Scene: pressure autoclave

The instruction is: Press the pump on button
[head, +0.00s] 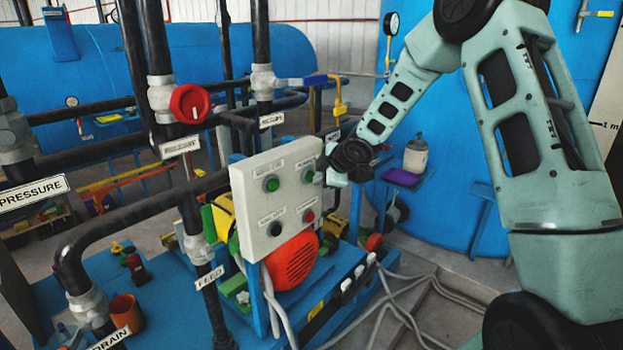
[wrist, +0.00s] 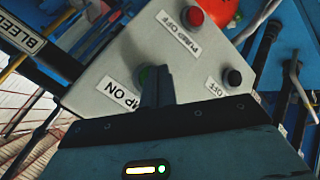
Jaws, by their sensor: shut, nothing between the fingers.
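The pump on button is a green button at the upper right of a grey control box (head: 268,208); the button (head: 308,175) shows in the head view. In the wrist view the box face (wrist: 95,75) is close and rotated, and the green button (wrist: 144,73) is partly hidden by my fingers. Its label (wrist: 118,93), reading "MP ON", is partly covered. My gripper (head: 329,177) is shut and empty, just right of the box; in the wrist view its fingertips (wrist: 156,72) overlap the button. I cannot tell whether they touch it.
Below it is the red pump off button (head: 309,216), also in the wrist view (wrist: 193,17). Another green button (head: 271,184) and a black button (head: 276,228) sit on the left. Black pipes and a red valve knob (head: 190,103) stand left; an orange motor cover (head: 291,262) is below.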

